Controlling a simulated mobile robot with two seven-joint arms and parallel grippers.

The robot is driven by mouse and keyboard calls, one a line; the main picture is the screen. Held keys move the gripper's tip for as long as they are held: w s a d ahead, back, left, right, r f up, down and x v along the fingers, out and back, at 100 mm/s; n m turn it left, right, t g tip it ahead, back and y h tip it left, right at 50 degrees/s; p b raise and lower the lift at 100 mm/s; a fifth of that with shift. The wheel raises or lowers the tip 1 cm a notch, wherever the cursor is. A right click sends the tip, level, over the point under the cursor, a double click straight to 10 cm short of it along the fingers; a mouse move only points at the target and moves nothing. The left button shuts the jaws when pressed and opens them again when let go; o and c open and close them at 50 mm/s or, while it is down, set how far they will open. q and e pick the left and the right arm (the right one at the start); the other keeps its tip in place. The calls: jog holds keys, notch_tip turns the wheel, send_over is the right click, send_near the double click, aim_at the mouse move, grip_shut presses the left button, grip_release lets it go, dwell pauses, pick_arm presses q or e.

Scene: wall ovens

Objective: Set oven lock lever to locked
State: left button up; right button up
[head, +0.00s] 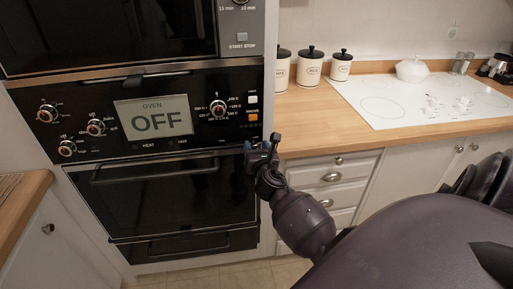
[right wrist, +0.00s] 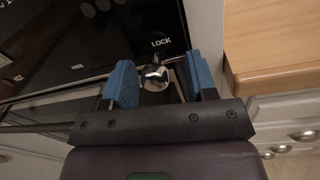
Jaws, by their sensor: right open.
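The wall oven (head: 160,195) stands at the left in the head view, with its door shut and its display (head: 155,118) reading OFF. In the right wrist view, a shiny metal lock lever (right wrist: 154,76) sits below the word LOCK at the panel's right end. A smaller label, probably FREE, is to its left. I cannot tell the lever's setting. My right gripper (head: 262,153) is at the oven's right edge, below the control panel. In the right wrist view its blue fingers (right wrist: 161,78) are open, one on each side of the lever. My left gripper is out of view.
Several knobs (head: 96,126) are on the oven panel, and a long door handle (head: 155,171) runs below it. A wooden counter (head: 300,125) with canisters (head: 311,67) and a white hob (head: 415,100) is at the right. Drawers (head: 335,178) are below the counter.

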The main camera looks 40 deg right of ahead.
jog(key=v, duration=1)
jog(key=shift+s, duration=0.35)
jog(key=shift+a+f, duration=0.1)
jog(key=s+a+f+m+g+y, duration=0.1)
jog(key=s+a+f+m+y, duration=0.2)
jog(key=m, duration=0.9)
jog(key=s+a+f+m+g+y, duration=0.1)
jog(key=a+f+m+y, duration=0.35)
jog(key=m, duration=0.65)
jog(key=s+a+f+m+g, duration=0.2)
jog(key=s+a+f+m, duration=0.2)
jog(key=s+f, duration=0.4)
jog(key=s+a, duration=0.1)
jog(key=s, duration=0.2)
jog(key=shift+s+m+y, duration=0.3)
jog(key=shift+s+y, duration=0.05)
